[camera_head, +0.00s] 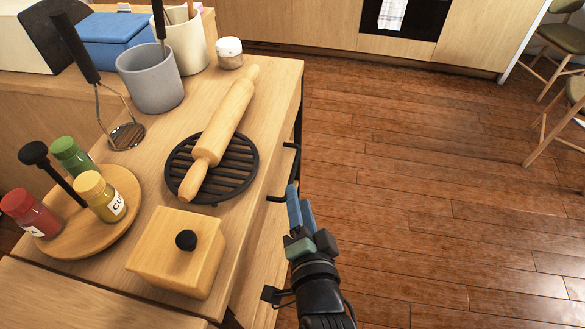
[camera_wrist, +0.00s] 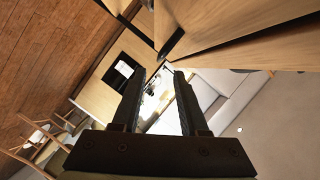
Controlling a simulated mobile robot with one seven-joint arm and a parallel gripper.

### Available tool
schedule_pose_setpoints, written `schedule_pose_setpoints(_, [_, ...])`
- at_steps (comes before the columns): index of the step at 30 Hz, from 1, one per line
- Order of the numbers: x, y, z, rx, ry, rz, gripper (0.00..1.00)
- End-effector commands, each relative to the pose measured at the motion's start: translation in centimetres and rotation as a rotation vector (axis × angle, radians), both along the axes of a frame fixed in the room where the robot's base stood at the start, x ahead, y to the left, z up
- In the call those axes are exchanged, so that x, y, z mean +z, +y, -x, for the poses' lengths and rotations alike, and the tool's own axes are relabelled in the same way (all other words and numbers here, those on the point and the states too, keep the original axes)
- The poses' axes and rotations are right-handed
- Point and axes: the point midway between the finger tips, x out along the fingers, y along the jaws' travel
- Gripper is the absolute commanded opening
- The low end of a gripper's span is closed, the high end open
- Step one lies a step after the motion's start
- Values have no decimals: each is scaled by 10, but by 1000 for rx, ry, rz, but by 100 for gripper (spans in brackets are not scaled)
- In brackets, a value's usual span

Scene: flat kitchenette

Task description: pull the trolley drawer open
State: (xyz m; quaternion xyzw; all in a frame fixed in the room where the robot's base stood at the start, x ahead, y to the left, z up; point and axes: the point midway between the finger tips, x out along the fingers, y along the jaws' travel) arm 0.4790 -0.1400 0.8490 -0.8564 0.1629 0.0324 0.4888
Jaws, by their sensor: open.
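The wooden trolley (camera_head: 262,82) stands at left in the head view, with its side face towards the floor. A black bar handle (camera_head: 297,160) sticks out from that side, below the top's edge. My gripper (camera_head: 293,195) is just below the handle's near end in the head view, beside the trolley. In the wrist view my gripper (camera_wrist: 157,80) has its two dark fingers apart with nothing between them. A dark bar, which looks like the handle (camera_wrist: 172,42), lies just beyond the fingertips against a wooden face. The drawer front is mostly hidden in the head view.
On the trolley top are a rolling pin (camera_head: 222,125) on a black round rack (camera_head: 238,172), a wooden box (camera_head: 178,262), a round tray of jars (camera_head: 72,242) and a grey pot (camera_head: 150,82). The wooden floor (camera_head: 420,200) at right is clear; chairs (camera_head: 562,38) stand far right.

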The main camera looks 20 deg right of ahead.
Motion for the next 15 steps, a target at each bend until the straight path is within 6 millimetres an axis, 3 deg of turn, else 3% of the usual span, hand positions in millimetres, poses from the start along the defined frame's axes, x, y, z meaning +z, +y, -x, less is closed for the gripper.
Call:
schedule_pose_setpoints(9, [-13, -14, -55, 1, -1, 1, 43])
schedule_pose_setpoints(15, [-17, -20, -77, 1, -1, 1, 43])
